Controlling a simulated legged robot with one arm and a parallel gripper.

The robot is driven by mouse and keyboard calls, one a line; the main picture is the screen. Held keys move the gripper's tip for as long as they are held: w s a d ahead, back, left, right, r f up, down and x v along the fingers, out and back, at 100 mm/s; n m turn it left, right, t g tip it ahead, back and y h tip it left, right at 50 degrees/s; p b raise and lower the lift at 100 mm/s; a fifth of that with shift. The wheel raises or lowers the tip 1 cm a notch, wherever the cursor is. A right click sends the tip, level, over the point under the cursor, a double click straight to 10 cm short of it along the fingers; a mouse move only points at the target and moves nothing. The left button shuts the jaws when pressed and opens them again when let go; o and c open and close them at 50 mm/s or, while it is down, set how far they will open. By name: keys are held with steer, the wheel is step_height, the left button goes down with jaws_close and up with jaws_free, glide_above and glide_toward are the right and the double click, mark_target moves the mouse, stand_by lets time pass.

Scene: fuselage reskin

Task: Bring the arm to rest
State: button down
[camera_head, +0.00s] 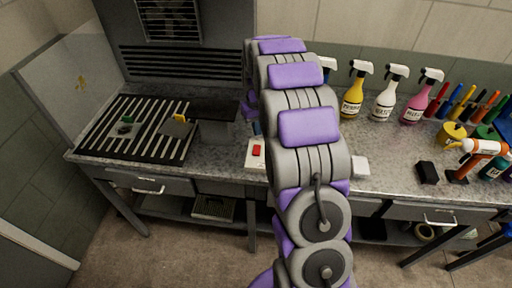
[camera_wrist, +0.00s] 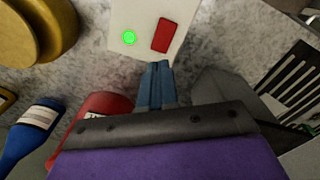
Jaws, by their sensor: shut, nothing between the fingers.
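My arm, grey with purple pads, rises through the middle of the head view and reaches over the workbench (camera_head: 380,148). My gripper (camera_wrist: 160,68) shows in the wrist view, its two blue-grey fingers together with nothing between them. Its fingertips are just short of a white control box, by the picture, with a lit green button (camera_wrist: 129,38) and a red switch (camera_wrist: 161,35). I cannot tell whether they touch it.
A slatted grille (camera_head: 120,140) fills the bench's left, under a vent hood. Yellow, white and pink spray bottles (camera_head: 411,102) stand along the back right. A black block (camera_head: 427,172) and an orange-and-white tool (camera_head: 480,148) are at the right. A red and a blue bottle (camera_wrist: 35,130) lie near my gripper.

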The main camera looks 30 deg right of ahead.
steer(key=shift+r, duration=0.1)
stand_by(0.4)
steer(key=s+a+r, duration=0.5)
steer(key=s+a, duration=0.1)
steer(key=s, duration=0.3)
steer(key=s+a+r, duration=0.5)
steer(key=s, duration=0.4)
steer(key=s+a+g, duration=0.1)
steer(key=s+a, duration=0.1)
steer(key=s, duration=0.9)
steer(key=s+a, duration=0.3)
steer(key=s, duration=0.8)
steer(key=shift+a+n+g, duration=0.25)
steer(key=shift+n+g, duration=0.15)
steer(key=shift+w, duration=0.1)
